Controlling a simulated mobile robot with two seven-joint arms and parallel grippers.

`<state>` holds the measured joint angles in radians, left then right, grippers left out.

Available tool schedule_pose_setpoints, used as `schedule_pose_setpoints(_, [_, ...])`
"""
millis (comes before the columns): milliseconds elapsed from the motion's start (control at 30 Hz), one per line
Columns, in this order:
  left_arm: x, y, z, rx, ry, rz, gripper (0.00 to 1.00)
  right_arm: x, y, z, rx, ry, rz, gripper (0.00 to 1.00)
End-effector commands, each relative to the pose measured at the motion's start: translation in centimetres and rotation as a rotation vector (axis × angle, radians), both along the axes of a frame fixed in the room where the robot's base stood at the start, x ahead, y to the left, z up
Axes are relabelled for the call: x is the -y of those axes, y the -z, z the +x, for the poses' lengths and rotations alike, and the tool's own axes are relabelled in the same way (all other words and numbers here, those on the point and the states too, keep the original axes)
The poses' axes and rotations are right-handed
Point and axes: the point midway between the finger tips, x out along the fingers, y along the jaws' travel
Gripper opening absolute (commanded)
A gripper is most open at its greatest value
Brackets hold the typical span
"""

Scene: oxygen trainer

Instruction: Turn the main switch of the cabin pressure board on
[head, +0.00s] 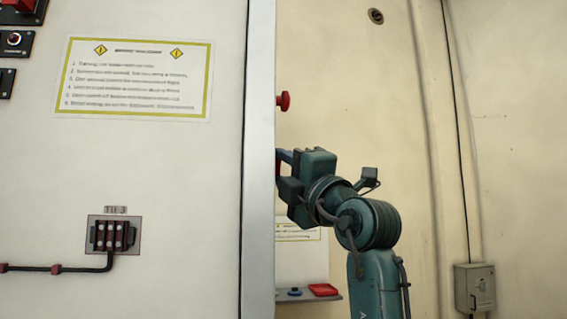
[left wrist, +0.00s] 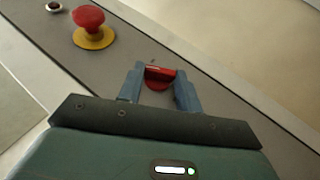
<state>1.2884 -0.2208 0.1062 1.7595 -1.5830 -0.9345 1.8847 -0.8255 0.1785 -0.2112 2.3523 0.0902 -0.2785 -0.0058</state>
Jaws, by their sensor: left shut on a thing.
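A red rotary switch (left wrist: 157,78) sits on a grey panel (left wrist: 110,48) in the left wrist view. My left gripper (left wrist: 159,72) has its two blue fingers on either side of the switch and is shut on it. In the head view the same gripper (head: 284,157) is partly hidden behind the edge of a pale cabinet wall, so the switch does not show there. No lettering shows by the switch, and I cannot tell which position it is in. My right gripper is in neither view.
A red mushroom button (left wrist: 88,20) on a yellow base stands near the switch. A red button (head: 284,101) shows past the cabinet edge (head: 259,150). A yellow-bordered notice (head: 135,78) and a terminal block (head: 114,235) are on the near panel. A grey box (head: 475,289) is at right.

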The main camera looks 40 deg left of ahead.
Motion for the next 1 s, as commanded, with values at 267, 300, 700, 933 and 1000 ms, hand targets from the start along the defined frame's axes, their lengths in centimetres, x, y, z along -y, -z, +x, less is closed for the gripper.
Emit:
schedule_pose_setpoints(267, [0.2, -1.4, -0.1, -0.166, 0.003, -0.212, 0.12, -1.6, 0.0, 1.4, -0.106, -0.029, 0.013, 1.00])
schedule_pose_setpoints(300, [0.2, -1.5, -0.2, -0.190, 0.002, -0.240, 0.12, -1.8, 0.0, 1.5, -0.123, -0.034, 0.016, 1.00])
schedule_pose_setpoints(700, [0.2, -2.6, -0.2, -0.428, 0.000, -0.538, 0.12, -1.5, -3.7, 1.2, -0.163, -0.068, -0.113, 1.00])
schedule_pose_setpoints(933, [0.1, -2.9, -0.1, -0.564, -0.002, -0.706, 0.12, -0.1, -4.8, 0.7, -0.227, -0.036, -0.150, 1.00])
schedule_pose_setpoints(1000, [0.0, -3.0, -0.1, -0.602, -0.003, -0.754, 0.12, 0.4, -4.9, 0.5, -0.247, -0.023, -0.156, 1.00])
